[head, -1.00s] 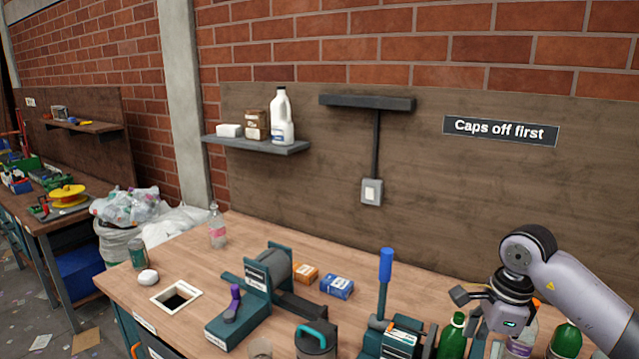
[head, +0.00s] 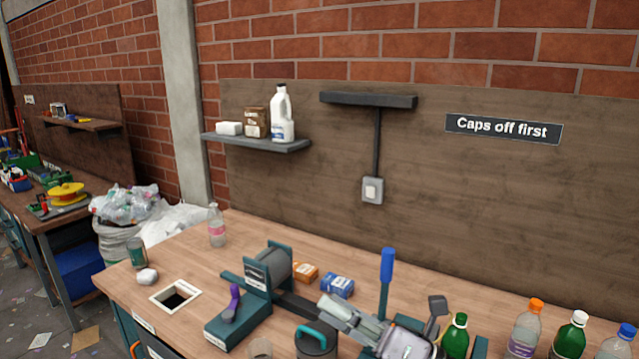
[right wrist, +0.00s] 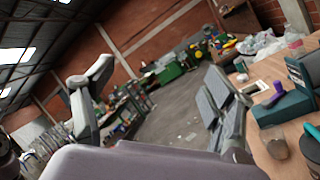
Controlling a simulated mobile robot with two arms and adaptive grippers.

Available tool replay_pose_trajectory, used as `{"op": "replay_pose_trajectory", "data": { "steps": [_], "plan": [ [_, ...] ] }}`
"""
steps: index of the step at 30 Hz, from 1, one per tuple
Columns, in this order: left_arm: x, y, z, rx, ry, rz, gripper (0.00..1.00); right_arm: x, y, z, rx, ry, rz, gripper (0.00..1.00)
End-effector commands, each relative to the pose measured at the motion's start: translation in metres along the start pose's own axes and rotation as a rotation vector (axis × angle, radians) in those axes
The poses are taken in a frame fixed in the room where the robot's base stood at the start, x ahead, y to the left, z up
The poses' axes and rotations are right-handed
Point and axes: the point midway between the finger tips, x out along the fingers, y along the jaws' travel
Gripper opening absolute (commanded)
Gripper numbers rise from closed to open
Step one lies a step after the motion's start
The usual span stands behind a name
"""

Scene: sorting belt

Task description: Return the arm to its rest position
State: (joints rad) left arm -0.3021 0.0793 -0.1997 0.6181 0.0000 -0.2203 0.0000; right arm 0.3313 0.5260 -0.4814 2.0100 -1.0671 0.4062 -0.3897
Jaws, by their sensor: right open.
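My right gripper (head: 384,304) is low in the middle of the head view, above the bench's front part, with its fingers spread. In the right wrist view my right gripper (right wrist: 158,72) is open, with nothing between the fingers. Behind it in that view lies the open floor. In the head view the gripper hides much of a green machine with a blue-handled lever (head: 386,270). My left gripper is in neither view.
Bottles stand at the bench's right, among them a green one (head: 456,336) and an orange-capped one (head: 525,330). A dark canister (head: 316,342) is left of the gripper. A purple-handled machine (head: 238,318) and a white-framed opening (head: 160,298) are further left.

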Motion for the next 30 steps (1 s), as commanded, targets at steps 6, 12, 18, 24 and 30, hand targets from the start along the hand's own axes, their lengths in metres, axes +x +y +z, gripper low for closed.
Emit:
{"op": "replay_pose_trajectory", "data": {
  "steps": [6, 12, 18, 24, 30],
  "plan": [
    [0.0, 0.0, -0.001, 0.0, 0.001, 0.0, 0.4, -0.051, -0.031, 0.049, 0.494, -0.529, -0.092, 0.78],
    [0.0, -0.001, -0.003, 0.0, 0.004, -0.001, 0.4, -0.14, -0.095, 0.037, 0.953, -0.983, -0.278, 0.78],
    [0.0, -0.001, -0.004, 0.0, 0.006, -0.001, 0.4, -0.24, -0.14, -0.047, 1.385, -1.393, -0.56, 0.78],
    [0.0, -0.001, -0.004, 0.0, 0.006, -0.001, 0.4, -0.309, -0.136, -0.145, 1.684, -1.674, -0.855, 0.78],
    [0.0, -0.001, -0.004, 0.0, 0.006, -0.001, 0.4, -0.346, -0.107, -0.217, 1.86, -1.839, -1.101, 0.78]
  ]
}}
